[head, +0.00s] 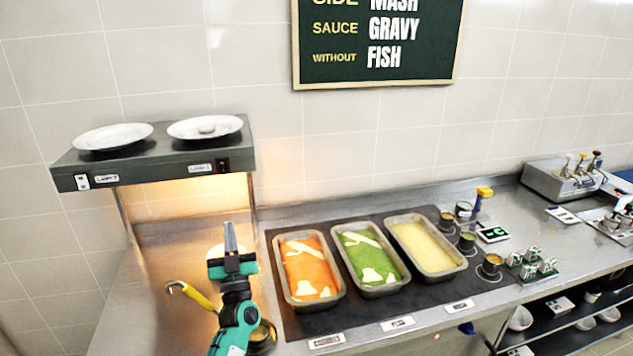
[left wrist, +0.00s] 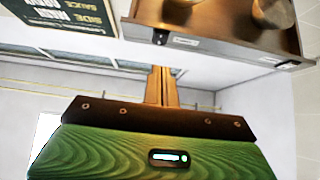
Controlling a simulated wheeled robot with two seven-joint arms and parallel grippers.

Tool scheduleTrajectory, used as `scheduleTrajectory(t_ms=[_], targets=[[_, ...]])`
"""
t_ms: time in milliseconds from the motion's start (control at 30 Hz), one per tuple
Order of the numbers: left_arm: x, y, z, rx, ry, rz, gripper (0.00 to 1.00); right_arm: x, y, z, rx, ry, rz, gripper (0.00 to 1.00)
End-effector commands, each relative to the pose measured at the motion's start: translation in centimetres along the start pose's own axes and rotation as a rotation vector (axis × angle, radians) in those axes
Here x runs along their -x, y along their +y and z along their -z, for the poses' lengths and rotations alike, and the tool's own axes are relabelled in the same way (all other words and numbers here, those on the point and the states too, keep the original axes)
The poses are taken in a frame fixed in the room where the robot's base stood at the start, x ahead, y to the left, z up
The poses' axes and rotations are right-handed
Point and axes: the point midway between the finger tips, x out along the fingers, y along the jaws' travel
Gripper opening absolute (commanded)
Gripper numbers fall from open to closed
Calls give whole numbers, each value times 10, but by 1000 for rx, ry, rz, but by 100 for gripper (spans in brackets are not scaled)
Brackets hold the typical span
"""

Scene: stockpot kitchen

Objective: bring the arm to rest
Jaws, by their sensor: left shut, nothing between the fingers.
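My left arm comes up from the bottom of the head view, teal and black. My left gripper (head: 231,238) points upward in front of the lit space below the heat-lamp shelf (head: 150,165). Its fingers are closed together with nothing between them. The left wrist view also shows the closed fingers (left wrist: 160,86), with the shelf beyond at upper right. A pale round thing (head: 214,268) shows partly behind the gripper; I cannot tell whether they touch. My right gripper is not in view.
White plates (head: 112,136) stand on the shelf. A yellow-handled ladle (head: 194,296) and a round pot (head: 263,340) are close to my left arm. Pans of orange (head: 309,268), green and pale yellow food stand to its right. A menu board (head: 375,75) hangs above.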

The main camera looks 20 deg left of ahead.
Motion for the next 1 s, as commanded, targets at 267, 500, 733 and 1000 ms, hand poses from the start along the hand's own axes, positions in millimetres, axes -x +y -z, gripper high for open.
scheduleTrajectory(t_ms=[267,500,733,1000], targets=[[26,26,-4,23,-98,-172,0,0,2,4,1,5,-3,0],[106,72,-12,52,-386,-516,0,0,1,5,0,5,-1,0],[204,84,-14,33,-736,-757,0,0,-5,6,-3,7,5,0],[323,53,4,-49,-1203,-895,0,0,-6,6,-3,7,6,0]])
